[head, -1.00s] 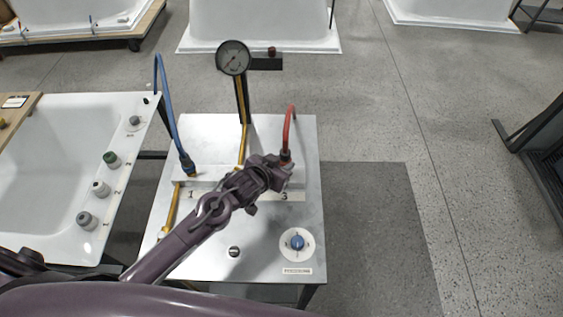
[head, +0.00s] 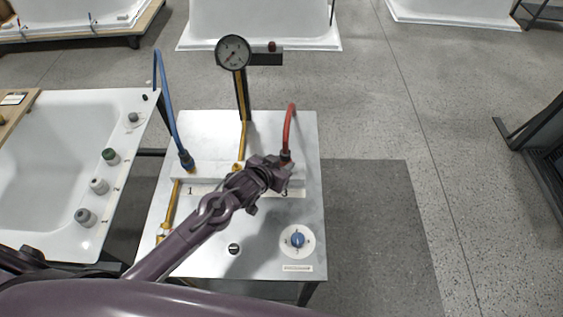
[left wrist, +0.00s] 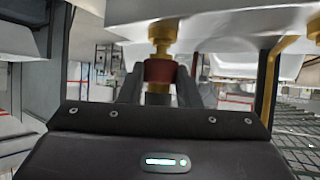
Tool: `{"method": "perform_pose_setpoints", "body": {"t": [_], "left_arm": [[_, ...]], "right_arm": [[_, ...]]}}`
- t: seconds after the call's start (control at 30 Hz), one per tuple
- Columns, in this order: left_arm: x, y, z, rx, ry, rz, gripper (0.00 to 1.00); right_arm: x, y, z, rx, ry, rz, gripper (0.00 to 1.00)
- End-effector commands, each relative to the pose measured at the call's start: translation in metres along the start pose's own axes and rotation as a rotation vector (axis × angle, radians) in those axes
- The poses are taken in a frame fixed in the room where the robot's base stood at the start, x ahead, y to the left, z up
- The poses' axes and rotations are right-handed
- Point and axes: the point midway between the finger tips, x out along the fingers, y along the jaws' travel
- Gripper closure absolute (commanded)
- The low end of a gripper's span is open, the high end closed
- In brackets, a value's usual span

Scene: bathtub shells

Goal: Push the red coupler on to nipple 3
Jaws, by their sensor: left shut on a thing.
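The red hose (head: 289,130) arches down to the red coupler, whose dark end (head: 286,156) shows just behind my left gripper (head: 277,167) in the head view. My left gripper is shut on the red coupler, above the label 3 on the bench. In the left wrist view, the coupler's red band (left wrist: 160,71) sits between the two fingers. A brass fitting (left wrist: 162,35), which looks like nipple 3, is in line with it and meets the pale block. The two appear to touch; I cannot tell how deeply they are engaged. The gripper hides nipple 3 in the head view.
A blue hose (head: 168,110) runs to position 1 on the metal bench (head: 200,245). A pressure gauge (head: 233,52) stands on a post behind. A blue knob (head: 297,239) is at front right. A white bathtub (head: 60,180) stands on the left.

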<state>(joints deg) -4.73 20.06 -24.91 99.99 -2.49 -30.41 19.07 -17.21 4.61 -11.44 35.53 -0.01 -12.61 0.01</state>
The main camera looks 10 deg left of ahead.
Motion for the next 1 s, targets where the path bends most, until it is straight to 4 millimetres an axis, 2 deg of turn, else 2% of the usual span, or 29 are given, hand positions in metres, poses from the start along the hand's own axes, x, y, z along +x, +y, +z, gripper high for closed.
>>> {"method": "perform_pose_setpoints", "body": {"t": [0.37, 0.4, 0.6, 0.87, 1.0], "left_arm": [[0.005, 0.0, 0.009, 0.0, -0.001, 0.001, 1.0], [0.005, 0.0, 0.009, 0.0, -0.001, 0.001, 0.68], [0.005, 0.0, 0.008, 0.0, 0.0, 0.001, 0.45], [0.004, 0.0, 0.009, 0.0, -0.001, 0.0, 0.45], [-0.006, 0.0, 0.01, 0.0, -0.002, 0.001, 0.45]], "right_arm": [[0.005, -0.002, 0.0, 0.001, 0.001, -0.003, 1.0], [0.005, -0.002, 0.0, 0.001, 0.001, -0.002, 1.0], [0.004, -0.002, 0.0, 0.001, 0.001, -0.002, 1.0], [0.005, -0.002, 0.0, 0.001, 0.001, -0.002, 1.0], [0.008, -0.002, 0.0, 0.001, 0.001, -0.002, 1.0]]}}
